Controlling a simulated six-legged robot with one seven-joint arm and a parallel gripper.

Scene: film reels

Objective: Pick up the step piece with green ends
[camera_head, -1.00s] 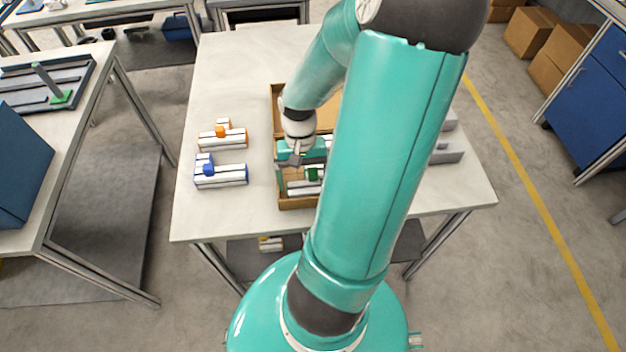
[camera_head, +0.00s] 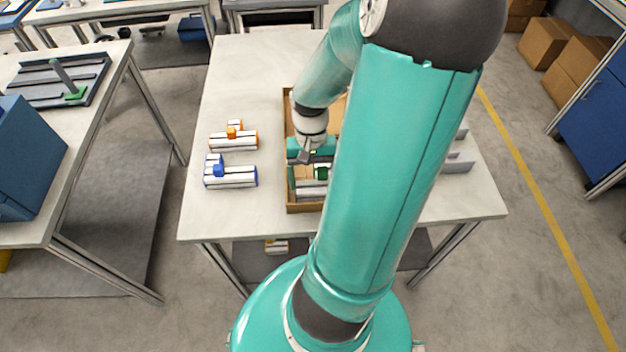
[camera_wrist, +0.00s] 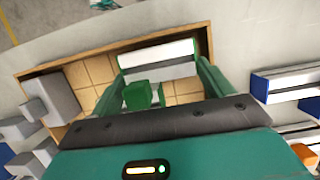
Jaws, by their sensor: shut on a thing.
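The step piece with green ends (camera_wrist: 158,60) shows in the wrist view as a white and grey bar with a green block in front of it. My gripper (camera_wrist: 163,75) is shut on this piece, with one green-toned finger at each side of it. In the head view my gripper (camera_head: 308,155) is over the front part of the wooden box, and the green part of the piece (camera_head: 321,172) shows just below it. My arm hides the right side of the box. I cannot tell whether the piece touches the box floor.
The wooden box (camera_head: 289,190) has a divided floor and raised walls around the piece. Orange-ended (camera_head: 233,141) and blue-ended (camera_head: 230,176) pieces lie left of it on the table (camera_head: 245,75). Grey blocks (camera_head: 459,162) stand to the right. The table's far left is clear.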

